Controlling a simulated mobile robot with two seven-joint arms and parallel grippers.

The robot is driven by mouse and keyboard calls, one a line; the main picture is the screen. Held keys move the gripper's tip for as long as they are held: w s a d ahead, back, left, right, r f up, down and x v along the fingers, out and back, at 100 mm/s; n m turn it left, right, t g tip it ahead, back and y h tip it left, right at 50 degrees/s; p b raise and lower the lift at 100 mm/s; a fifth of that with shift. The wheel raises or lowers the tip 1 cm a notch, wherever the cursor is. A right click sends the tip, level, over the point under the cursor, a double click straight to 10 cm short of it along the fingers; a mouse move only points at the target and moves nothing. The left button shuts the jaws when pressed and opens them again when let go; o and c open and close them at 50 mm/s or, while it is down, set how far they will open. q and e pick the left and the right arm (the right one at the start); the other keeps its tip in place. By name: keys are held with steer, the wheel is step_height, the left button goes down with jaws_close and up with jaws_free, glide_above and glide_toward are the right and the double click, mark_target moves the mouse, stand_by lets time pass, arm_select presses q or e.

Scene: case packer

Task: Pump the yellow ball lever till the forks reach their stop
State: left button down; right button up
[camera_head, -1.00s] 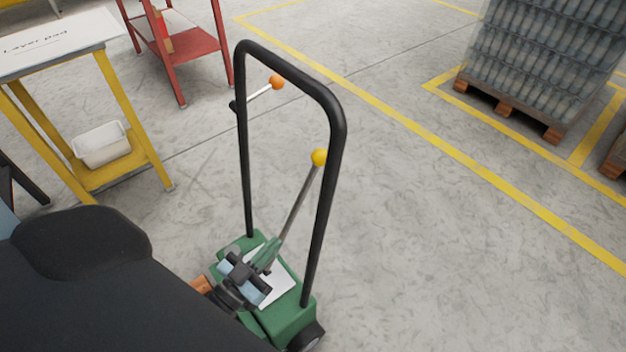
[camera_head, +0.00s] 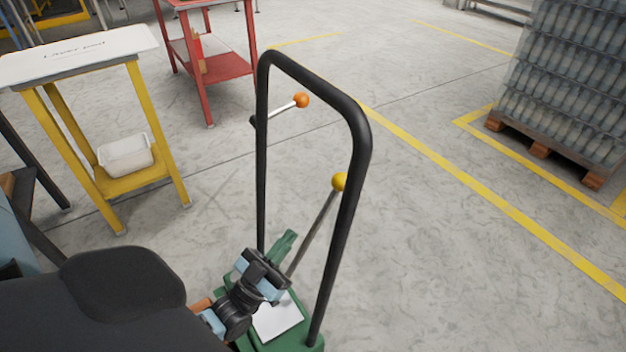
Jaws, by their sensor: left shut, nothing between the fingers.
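The yellow ball (camera_head: 339,182) tops a thin grey lever (camera_head: 314,231) that leans up and right from the green base (camera_head: 314,340) of a hand stacker. It is by the right upright of the black hoop handle (camera_head: 357,150). My left gripper (camera_head: 291,235) has its green fingers shut with nothing between them. It is above the base, left of the lever rod and lower than the ball, apart from the ball. I cannot tell if it touches the rod. The forks are not visible. My right gripper is not in view.
An orange ball lever (camera_head: 301,100) sticks out inside the hoop. A yellow-legged table (camera_head: 155,110) with a white bin (camera_head: 125,155) stands left, a red table (camera_head: 222,68) behind. A wrapped bottle pallet (camera_head: 540,148) is at right. Floor right of the stacker is clear.

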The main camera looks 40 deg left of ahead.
arm_select(q)
steer(key=w+f+b+x, duration=0.1)
steer(key=f+x, duration=0.1)
steer(key=x, duration=1)
steer(key=shift+w, duration=0.45)
steer(key=shift+f, duration=0.1)
